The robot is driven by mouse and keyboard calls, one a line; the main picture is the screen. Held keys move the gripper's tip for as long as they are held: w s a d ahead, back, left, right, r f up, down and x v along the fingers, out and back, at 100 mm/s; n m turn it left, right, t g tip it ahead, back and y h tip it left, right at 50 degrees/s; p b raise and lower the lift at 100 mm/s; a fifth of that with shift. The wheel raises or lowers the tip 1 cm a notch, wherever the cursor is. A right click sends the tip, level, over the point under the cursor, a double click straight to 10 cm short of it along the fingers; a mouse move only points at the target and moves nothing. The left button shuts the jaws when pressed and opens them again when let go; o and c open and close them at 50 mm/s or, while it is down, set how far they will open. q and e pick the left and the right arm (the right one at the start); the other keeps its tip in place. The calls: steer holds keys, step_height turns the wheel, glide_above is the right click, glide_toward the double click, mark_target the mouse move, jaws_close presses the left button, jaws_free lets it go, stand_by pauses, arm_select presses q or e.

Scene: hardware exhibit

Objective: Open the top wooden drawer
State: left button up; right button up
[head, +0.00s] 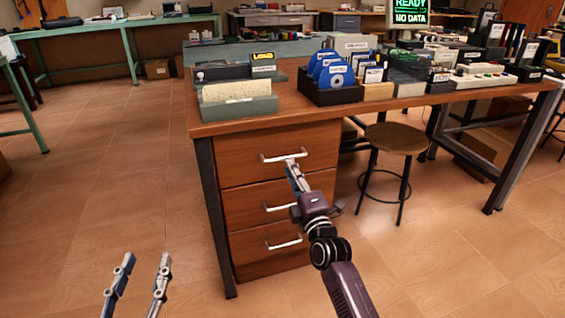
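The top wooden drawer (240,146) is the uppermost of three stacked in a brown unit under the desk. Its front looks flush with the unit, so it appears closed. It has a silver bar handle (268,158). My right gripper (291,165) reaches up to the right part of this handle, with its fingertips at or just below the bar. Its fingers show nearly edge-on, so their gap and any grip on the bar are unclear. My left gripper (147,260) is at the lower left, fingers apart and empty, well away from the drawers.
Two lower drawers have similar handles (280,207) (284,243). A dark desk leg (213,215) stands left of the unit. A round stool (395,138) stands to the right. The desktop (225,127) holds boxes and disc sleeves. The floor (120,180) at left is clear.

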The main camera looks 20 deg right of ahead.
mark_target(285, 158)
steer(key=w, duration=0.1)
steer(key=w+b, duration=0.1)
steer(key=w, duration=0.3)
steer(key=shift+a+r, duration=0.15)
steer(key=shift+r, duration=0.25)
arm_select(q)
step_height(285, 158, up, 10)
steer(key=s+t+h, duration=0.1)
steer(key=s+t, duration=0.1)
steer(key=t, duration=0.3)
steer(key=shift+s+d+f+h+b, duration=0.15)
steer(key=shift+s+f+h+b, duration=0.15)
steer(key=shift+s, duration=0.1)
arm_select(e)
steer(key=shift+w+r, duration=0.1)
steer(key=shift+w, duration=0.2)
jaws_close()
